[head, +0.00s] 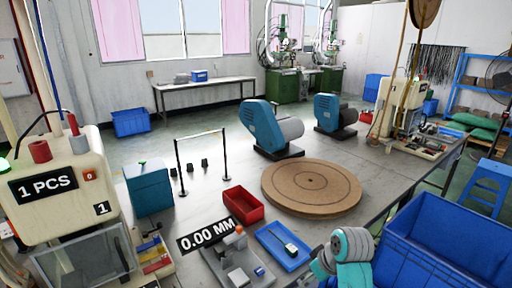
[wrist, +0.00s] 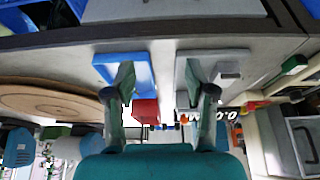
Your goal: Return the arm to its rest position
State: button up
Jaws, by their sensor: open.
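My gripper (wrist: 159,72) shows in the wrist view with its two fingers spread wide apart and nothing between them. That view looks upside down along the bench. Teal and white parts of my arm (head: 350,245) show at the bottom of the head view, right of the small blue tray (head: 263,236). The fingertips cannot be made out in the head view. In the wrist view the fingers overlap the blue tray (wrist: 140,65) and a grey fixture plate (wrist: 232,62); whether they touch anything cannot be told.
A large blue crate (head: 440,258) stands close right of my arm. A red bin (head: 243,205) and a round brown turntable (head: 311,187) lie beyond on the bench. A grey fixture (head: 238,262) sits left of the tray. A moulding machine (head: 62,185) stands far left.

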jog(key=s+f+m+t, duration=0.2)
jog(key=s+f, duration=0.7)
jog(key=f, duration=0.4)
jog(key=s+d+f+m+t+h, duration=0.1)
jog(key=s+f+m+t, duration=0.3)
jog(key=s, duration=0.9)
jog(key=s+d+r+t+h, duration=0.1)
jog(key=s+r+t, duration=0.15)
jog(key=s, duration=1.15)
jog(key=s+r+m+t, duration=0.1)
jog(key=s+r+t, duration=0.1)
jog(key=s+r, duration=1)
jog(key=shift+s+d+r+h, duration=0.3)
jog(key=shift+s+d+r, duration=0.1)
jog(key=shift+r, duration=0.45)
jog(key=shift+t, duration=0.25)
